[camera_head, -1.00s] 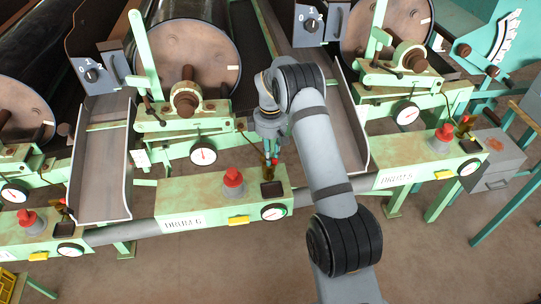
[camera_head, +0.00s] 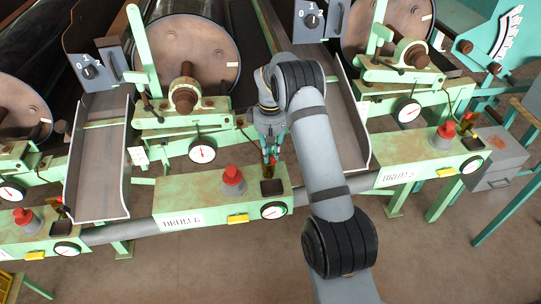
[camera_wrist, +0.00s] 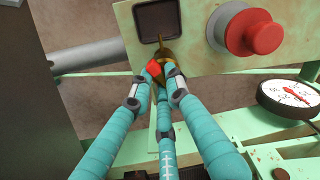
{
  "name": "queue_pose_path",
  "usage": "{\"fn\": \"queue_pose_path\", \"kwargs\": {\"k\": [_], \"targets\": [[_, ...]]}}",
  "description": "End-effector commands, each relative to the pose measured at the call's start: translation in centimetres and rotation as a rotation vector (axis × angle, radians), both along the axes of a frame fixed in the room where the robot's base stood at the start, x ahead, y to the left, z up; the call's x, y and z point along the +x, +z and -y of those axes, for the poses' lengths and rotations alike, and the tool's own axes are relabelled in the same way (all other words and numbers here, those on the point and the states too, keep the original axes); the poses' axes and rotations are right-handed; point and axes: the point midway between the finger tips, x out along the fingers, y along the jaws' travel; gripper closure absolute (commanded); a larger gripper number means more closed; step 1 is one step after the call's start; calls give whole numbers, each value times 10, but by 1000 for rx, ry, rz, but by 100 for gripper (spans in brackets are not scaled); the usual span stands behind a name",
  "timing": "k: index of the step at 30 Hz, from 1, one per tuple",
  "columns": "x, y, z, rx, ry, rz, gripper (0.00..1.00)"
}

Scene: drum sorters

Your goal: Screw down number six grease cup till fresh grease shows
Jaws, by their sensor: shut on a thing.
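The drum six station is the pale green box beam (camera_head: 210,205) with the DRUM 6 label (camera_head: 183,221). Its grease cup (camera_wrist: 165,57) is a small brass piece with a thin stem, beside a dark square recess (camera_wrist: 157,20). A red part (camera_wrist: 155,68) shows at the fingertips. My gripper (camera_head: 268,158) reaches down to the cup; in the wrist view its teal fingers (camera_wrist: 162,75) are closed around it. The fingers hide much of the cup, and I cannot make out any grease.
A red mushroom button (camera_head: 232,176) on a grey base stands left of the cup, close by in the wrist view (camera_wrist: 256,35). A dial (camera_head: 274,211) and yellow tag (camera_head: 238,218) are on the box front. A metal chute (camera_head: 100,165) lies to the left.

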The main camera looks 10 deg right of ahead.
Motion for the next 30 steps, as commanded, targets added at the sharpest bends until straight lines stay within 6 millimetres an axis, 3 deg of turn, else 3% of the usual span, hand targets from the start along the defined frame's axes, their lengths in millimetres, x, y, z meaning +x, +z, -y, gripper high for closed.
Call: {"fn": "queue_pose_path", "kwargs": {"k": [18,30], "targets": [[-3,-1,-3,0,-565,2,100],[-3,0,-4,0,-791,3,100]]}}
